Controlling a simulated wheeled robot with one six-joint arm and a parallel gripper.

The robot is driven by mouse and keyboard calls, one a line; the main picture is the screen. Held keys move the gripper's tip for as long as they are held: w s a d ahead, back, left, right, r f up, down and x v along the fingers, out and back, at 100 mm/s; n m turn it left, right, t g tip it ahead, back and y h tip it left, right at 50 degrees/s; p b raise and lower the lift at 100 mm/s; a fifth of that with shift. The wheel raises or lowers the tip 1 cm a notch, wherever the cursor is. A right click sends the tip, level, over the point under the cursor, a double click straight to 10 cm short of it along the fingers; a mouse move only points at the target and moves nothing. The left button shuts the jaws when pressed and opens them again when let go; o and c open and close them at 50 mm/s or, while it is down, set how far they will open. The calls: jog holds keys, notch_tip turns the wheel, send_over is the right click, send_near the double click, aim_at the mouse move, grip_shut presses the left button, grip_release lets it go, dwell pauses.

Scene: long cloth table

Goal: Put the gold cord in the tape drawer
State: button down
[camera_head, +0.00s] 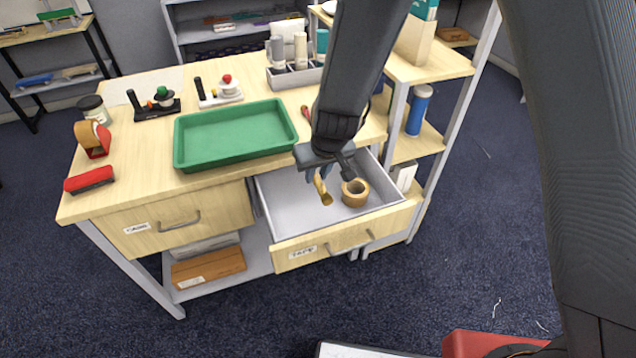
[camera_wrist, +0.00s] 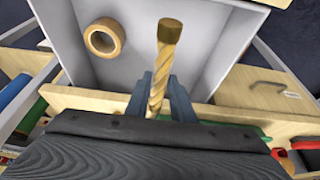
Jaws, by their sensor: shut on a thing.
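The gold cord (camera_wrist: 160,72) is a twisted golden stick-like piece with a thicker brownish end. My gripper (camera_wrist: 166,92) is shut on it, with one finger on each side, and the cord's thick end points away from the wrist. In the head view the gold cord (camera_head: 322,188) hangs tilted from my gripper (camera_head: 318,170) over the open tape drawer (camera_head: 285,205). I cannot tell whether its lower end touches the drawer floor. A tan tape roll (camera_head: 354,193) lies in the drawer to the right of the cord; it also shows in the wrist view (camera_wrist: 104,38).
A closed drawer (camera_head: 180,215) is left of the open one. A green tray (camera_head: 235,135) stands on the tabletop above. A red stapler-like object (camera_head: 90,180) and a tape dispenser (camera_head: 93,140) are at the left edge. The drawer floor left of the cord is clear.

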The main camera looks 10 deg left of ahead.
notch_tip(320, 180, down, 14)
jog(key=b, duration=0.6)
jog(key=shift+r, duration=0.25)
jog(key=w+a, duration=0.1)
jog(key=w+a+p, duration=0.1)
jog(key=w, duration=0.1)
jog(key=shift+r, duration=0.1)
jog(key=shift+w+a+f+p, duration=0.1)
jog(key=shift+w+f+p, duration=0.1)
jog(key=shift+f+p, duration=0.4)
jog(key=shift+f, duration=0.15)
jog(key=shift+f, duration=0.15)
jog(key=c, duration=1.5)
grip_release()
jog(key=shift+c, duration=0.2)
